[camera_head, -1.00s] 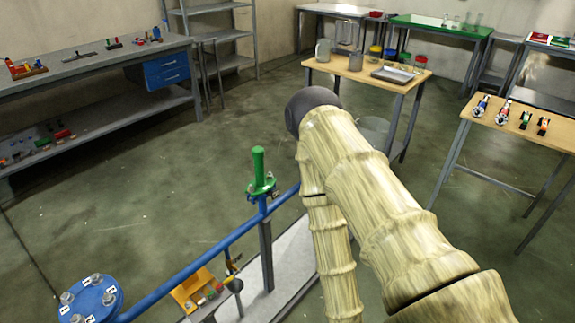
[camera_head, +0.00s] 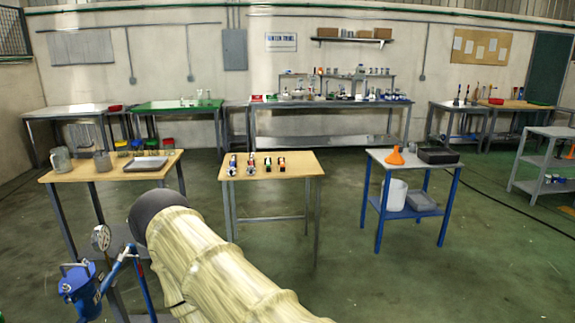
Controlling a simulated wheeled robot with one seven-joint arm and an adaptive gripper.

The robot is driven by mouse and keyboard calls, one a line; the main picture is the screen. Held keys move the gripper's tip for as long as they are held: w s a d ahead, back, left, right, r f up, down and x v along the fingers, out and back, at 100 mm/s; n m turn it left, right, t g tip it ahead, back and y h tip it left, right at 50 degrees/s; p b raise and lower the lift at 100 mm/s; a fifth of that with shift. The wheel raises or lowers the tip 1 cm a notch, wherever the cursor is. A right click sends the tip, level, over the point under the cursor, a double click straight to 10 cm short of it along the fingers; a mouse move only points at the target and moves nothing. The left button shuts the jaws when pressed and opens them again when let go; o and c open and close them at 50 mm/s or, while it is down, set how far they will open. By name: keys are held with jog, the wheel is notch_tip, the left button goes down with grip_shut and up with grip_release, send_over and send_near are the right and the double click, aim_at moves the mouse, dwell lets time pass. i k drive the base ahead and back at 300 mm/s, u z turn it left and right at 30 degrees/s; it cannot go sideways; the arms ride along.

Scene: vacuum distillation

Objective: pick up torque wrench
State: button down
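I cannot make out a torque wrench in the view. Several small tools with dark, red, green and orange parts (camera_head: 256,165) lie on the middle wooden table (camera_head: 303,168), too small to tell apart. Long dark-handled tools (camera_head: 461,95) stand on a bench at the back right, also too small to name. My arm, in a pale ribbed cover with a dark rounded joint, crosses the lower left foreground. My gripper is out of the picture.
A wooden table with containers and a tray (camera_head: 146,163) stands left. A blue-legged table with an orange funnel (camera_head: 396,156) stands right. Blue pipework with a gauge (camera_head: 101,237) is near my arm at lower left. The green floor (camera_head: 470,255) at right is open.

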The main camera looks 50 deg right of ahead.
aim_at(235, 156)
jog(key=z, duration=1.15)
jog(key=i, duration=3.05)
jog(key=u, duration=0.25)
